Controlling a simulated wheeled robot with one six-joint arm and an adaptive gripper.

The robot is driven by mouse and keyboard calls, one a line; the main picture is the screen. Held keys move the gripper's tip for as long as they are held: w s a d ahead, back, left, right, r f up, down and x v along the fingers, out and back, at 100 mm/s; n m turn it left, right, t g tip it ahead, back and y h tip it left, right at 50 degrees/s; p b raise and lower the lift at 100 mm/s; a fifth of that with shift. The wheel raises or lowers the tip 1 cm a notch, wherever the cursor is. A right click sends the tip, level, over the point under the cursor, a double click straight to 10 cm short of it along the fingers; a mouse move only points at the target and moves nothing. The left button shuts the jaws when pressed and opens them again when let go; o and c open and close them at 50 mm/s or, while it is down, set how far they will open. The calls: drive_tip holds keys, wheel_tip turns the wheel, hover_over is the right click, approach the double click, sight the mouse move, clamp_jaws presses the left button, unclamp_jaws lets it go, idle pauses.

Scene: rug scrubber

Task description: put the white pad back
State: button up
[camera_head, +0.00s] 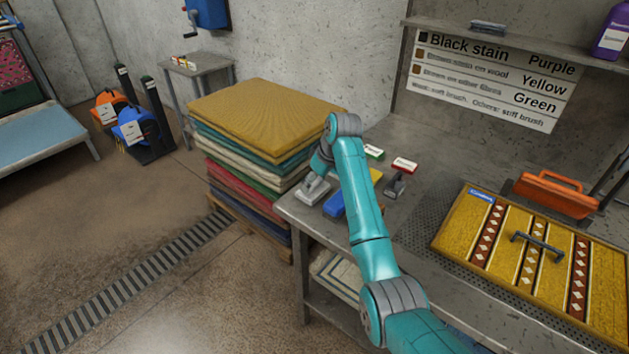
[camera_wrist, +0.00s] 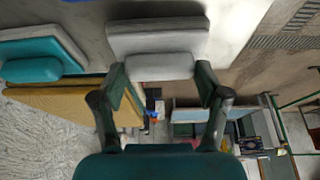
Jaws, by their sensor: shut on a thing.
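The white pad (camera_head: 313,191) is at the left front corner of the worktable (camera_head: 440,215) in the head view. My gripper (camera_wrist: 160,78) is shut on the pad's rounded grip in the wrist view, one finger on each side. The pad's flat base (camera_wrist: 158,38) shows beyond the fingers. I cannot tell whether it touches the tabletop. In the head view my wrist hides the fingers. A blue pad (camera_head: 334,204) lies just right of the white pad, and a yellow piece (camera_head: 376,175) shows partly behind my arm.
A stack of folded rugs (camera_head: 262,112) stands left of the table.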

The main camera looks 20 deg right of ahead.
drive_tip(key=o, duration=1.2)
drive_tip(key=shift+f, duration=0.1)
drive_tip(key=shift+c, duration=0.2)
drive_tip(key=v, duration=1.2)
